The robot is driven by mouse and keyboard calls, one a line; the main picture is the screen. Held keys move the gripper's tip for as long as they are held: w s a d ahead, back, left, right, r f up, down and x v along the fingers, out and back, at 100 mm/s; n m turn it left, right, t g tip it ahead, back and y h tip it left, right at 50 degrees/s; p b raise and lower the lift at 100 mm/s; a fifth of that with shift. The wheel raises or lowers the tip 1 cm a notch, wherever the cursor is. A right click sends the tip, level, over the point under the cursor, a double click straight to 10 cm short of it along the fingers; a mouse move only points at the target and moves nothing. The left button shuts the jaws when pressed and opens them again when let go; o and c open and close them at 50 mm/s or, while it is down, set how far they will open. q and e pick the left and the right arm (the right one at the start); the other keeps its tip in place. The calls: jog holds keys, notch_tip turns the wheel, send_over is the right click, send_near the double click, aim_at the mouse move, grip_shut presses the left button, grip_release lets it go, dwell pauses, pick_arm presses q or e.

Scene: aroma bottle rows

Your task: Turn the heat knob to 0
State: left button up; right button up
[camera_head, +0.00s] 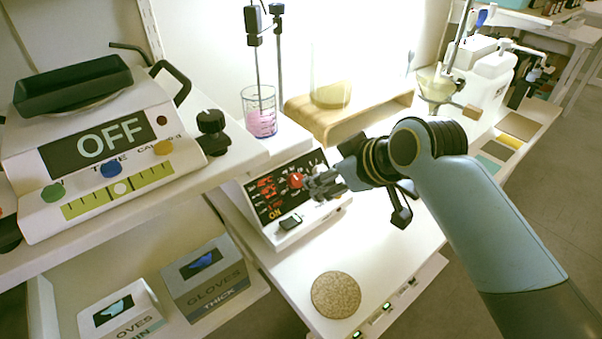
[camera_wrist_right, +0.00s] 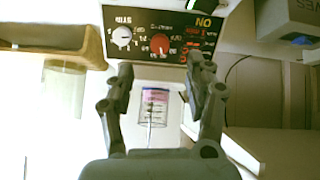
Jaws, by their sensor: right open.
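The hotplate's dark front panel (camera_head: 270,199) carries a red knob (camera_head: 296,181), which looks like the heat knob. In the right wrist view, the panel (camera_wrist_right: 185,20) appears upside down, with the red knob (camera_wrist_right: 160,44) beside a white knob (camera_wrist_right: 122,37). The fine dial marks are too small to read surely. My right gripper (camera_head: 312,186) is in front of the panel, close to the red knob. In the wrist view, its fingers (camera_wrist_right: 161,72) are spread apart with nothing between them, and the red knob lies just beyond the tips. My left gripper is out of view.
A beaker of pink liquid (camera_head: 261,112) stands behind the panel under a rod. A wooden stand (camera_head: 350,118) is to its right. A scale reading OFF (camera_head: 100,150) and glove boxes (camera_head: 205,277) are at left. A round cork mat (camera_head: 336,295) lies in front.

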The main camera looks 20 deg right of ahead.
aim_at(298, 179)
jog(key=x, duration=0.3)
jog(key=b+x, duration=0.1)
jog(key=x, duration=0.3)
jog(key=w+r+x, duration=0.1)
jog(key=x, duration=0.3)
jog(key=shift+a+b, duration=0.25)
jog(key=shift+b, duration=0.05)
grip_shut()
